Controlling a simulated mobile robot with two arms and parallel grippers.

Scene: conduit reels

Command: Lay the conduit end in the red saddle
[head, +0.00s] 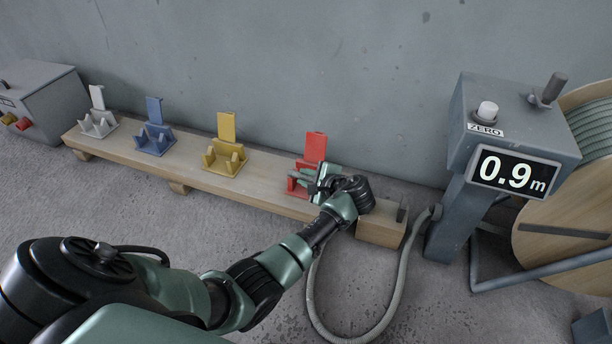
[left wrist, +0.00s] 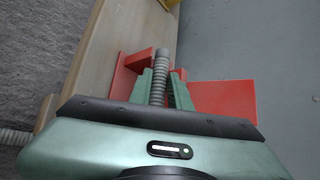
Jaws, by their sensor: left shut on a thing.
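The red saddle (head: 315,148) stands on the wooden beam, with its tall back plate against the wall side. My left gripper (head: 322,174) is at the red saddle and hides much of its lower part. In the left wrist view its two green fingers (left wrist: 166,92) are shut on the ribbed grey conduit (left wrist: 157,88). The conduit end (left wrist: 162,54) sticks out beyond the fingertips, between red parts of the saddle (left wrist: 225,98). I cannot tell whether the conduit touches the saddle's floor. The conduit (head: 402,262) hangs in a loop to the floor. My right gripper is not in view.
Yellow (head: 226,128), blue (head: 154,108) and white (head: 97,96) saddles stand empty to the left on the beam (head: 255,194). A meter post (head: 510,130) reading 0.9 m and a cable reel (head: 560,225) stand right. A grey box (head: 45,90) is far left.

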